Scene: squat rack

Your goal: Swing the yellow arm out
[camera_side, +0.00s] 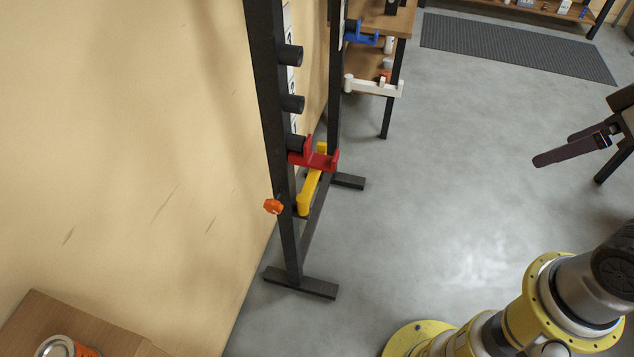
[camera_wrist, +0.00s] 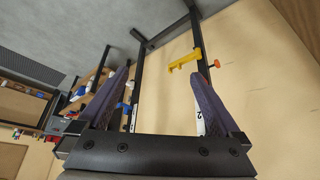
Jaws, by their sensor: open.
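The yellow arm (camera_side: 308,192) hangs low on the rack, at the near black upright (camera_side: 270,120), and runs back toward the far upright. Part of it is hidden behind the red hook (camera_side: 322,160). In the wrist view the yellow arm (camera_wrist: 185,61) shows beyond my fingers, with its root at an upright beside an orange knob (camera_wrist: 215,63). The orange knob also shows in the side view (camera_side: 273,206). My gripper (camera_side: 553,150) is open and empty, well to the right of the rack. Its two dark fingers stand apart in the wrist view (camera_wrist: 161,72).
A blue hook (camera_side: 360,35) and a white arm (camera_side: 372,86) stick out from the far upright. A wooden shelf unit (camera_side: 383,18) stands behind it. The tan wall (camera_side: 120,130) is close on the rack's left. Floor (camera_side: 440,180) between my gripper and the rack is clear.

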